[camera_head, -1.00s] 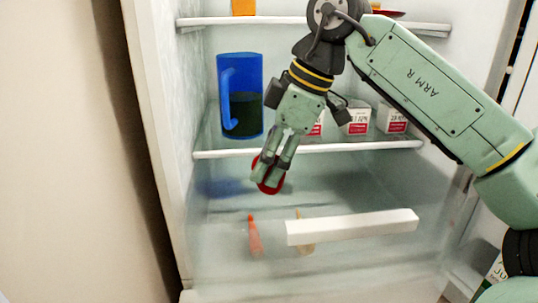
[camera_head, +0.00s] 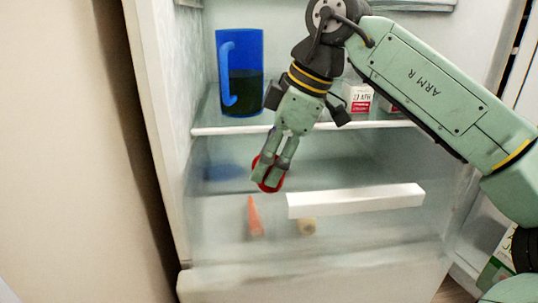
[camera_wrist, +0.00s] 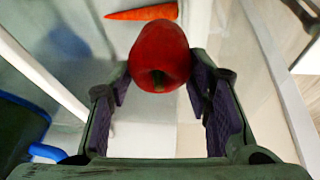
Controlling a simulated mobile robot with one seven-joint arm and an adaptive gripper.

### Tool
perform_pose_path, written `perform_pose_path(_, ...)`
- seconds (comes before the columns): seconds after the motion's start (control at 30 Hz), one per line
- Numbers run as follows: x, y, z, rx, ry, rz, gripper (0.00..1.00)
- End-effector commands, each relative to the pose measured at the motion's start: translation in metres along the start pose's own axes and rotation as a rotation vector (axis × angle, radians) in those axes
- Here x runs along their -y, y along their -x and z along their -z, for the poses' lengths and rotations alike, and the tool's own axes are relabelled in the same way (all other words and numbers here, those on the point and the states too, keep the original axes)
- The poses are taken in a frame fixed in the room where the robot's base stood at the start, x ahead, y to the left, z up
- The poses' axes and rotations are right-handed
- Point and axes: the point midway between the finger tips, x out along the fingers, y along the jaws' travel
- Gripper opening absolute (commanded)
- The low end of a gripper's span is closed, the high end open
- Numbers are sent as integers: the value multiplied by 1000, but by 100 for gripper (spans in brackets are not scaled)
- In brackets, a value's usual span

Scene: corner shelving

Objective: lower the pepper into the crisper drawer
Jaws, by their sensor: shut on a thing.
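My gripper (camera_head: 269,173) is shut on the red pepper (camera_head: 270,187), which is mostly hidden behind the fingers in the head view. The wrist view shows the pepper (camera_wrist: 160,58) between the two fingers, stem towards the camera. The crisper drawer is clear, with a white handle bar (camera_head: 355,201) on its front. The pepper is below the shelf edge and appears over the drawer opening. A carrot (camera_head: 255,217) lies in the drawer; it also shows past the pepper in the wrist view (camera_wrist: 143,13). How far the pepper is above the drawer floor is unclear.
A white-edged shelf (camera_head: 310,128) is just above and behind my gripper. On it stand a blue jug (camera_head: 240,100) and small white-and-red cartons (camera_head: 358,98).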

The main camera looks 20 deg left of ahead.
Motion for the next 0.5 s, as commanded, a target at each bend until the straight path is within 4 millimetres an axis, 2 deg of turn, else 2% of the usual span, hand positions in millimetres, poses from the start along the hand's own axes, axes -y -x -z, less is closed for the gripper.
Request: perform_pose_path(0.5, 3, -27, -12, -3, -3, 2, 22)
